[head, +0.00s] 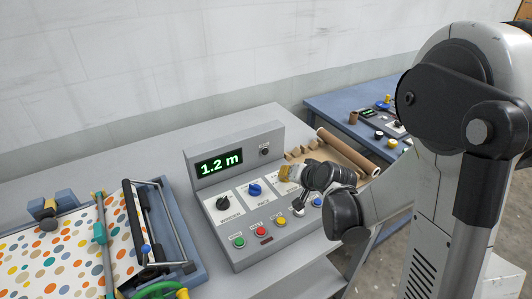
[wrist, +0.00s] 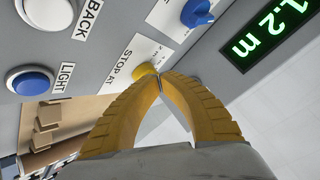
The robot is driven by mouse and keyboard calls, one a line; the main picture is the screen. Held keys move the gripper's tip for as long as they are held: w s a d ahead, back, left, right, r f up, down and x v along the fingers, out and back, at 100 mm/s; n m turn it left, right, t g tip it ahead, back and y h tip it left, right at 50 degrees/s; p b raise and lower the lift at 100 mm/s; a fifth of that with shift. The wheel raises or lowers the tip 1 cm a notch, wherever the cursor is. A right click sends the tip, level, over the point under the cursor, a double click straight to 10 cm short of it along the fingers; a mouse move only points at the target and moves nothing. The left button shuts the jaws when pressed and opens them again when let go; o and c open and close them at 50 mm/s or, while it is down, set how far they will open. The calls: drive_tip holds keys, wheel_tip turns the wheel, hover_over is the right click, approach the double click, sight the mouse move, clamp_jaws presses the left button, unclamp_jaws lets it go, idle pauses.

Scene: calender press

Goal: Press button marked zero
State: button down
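The grey control panel (head: 240,222) stands on the table with a lit display (head: 219,163) reading 1.2 m. A small dark round button (head: 264,152) with a white label sits right of the display; its lettering is too small to read. No mark reading zero is legible in either view. My gripper (head: 284,173) is over the right part of the panel. In the wrist view, its yellow fingertips (wrist: 162,78) meet, with nothing visible between them. They are close to a yellow knob (wrist: 145,73) at the STOP AT label; contact cannot be told.
Black (head: 222,202) and blue (head: 255,190) knobs are on the panel. Green (head: 239,242), red (head: 261,231) and yellow (head: 280,221) buttons line its front. The wrist view shows a blue LIGHT button (wrist: 30,82). A patterned-sheet press (head: 75,250) stands left; a brown roll (head: 345,150) lies behind.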

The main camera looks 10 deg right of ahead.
approach(266, 158)
drive_tip(key=shift+s+f+x, duration=0.1)
drive_tip(key=shift+f+x, duration=0.05)
drive_tip(key=shift+x, duration=1.1)
drive_tip(key=shift+s+f+x, duration=0.1)
drive_tip(key=shift+f+x, duration=0.05)
drive_tip(key=shift+x, duration=1.05)
drive_tip(key=shift+w, duration=0.1)
drive_tip(key=shift+w, duration=0.3)
drive_tip(key=shift+w+a, duration=0.15)
drive_tip(key=shift+w, duration=0.2)
idle(0.3)
drive_tip(key=shift+s+d, duration=0.25)
drive_tip(key=shift+s, duration=0.5)
drive_tip(key=shift+s+d+b, duration=0.15)
drive_tip(key=shift+s+d, duration=0.1)
drive_tip(key=shift+s, duration=0.55)
drive_tip(key=shift+s+d+b, duration=0.2)
drive_tip(key=shift+s+d, duration=0.1)
drive_tip(key=shift+s, duration=0.5)
drive_tip(key=shift+s+d+b, duration=0.15)
drive_tip(key=shift+s+d, duration=0.1)
drive_tip(key=shift+s, duration=0.55)
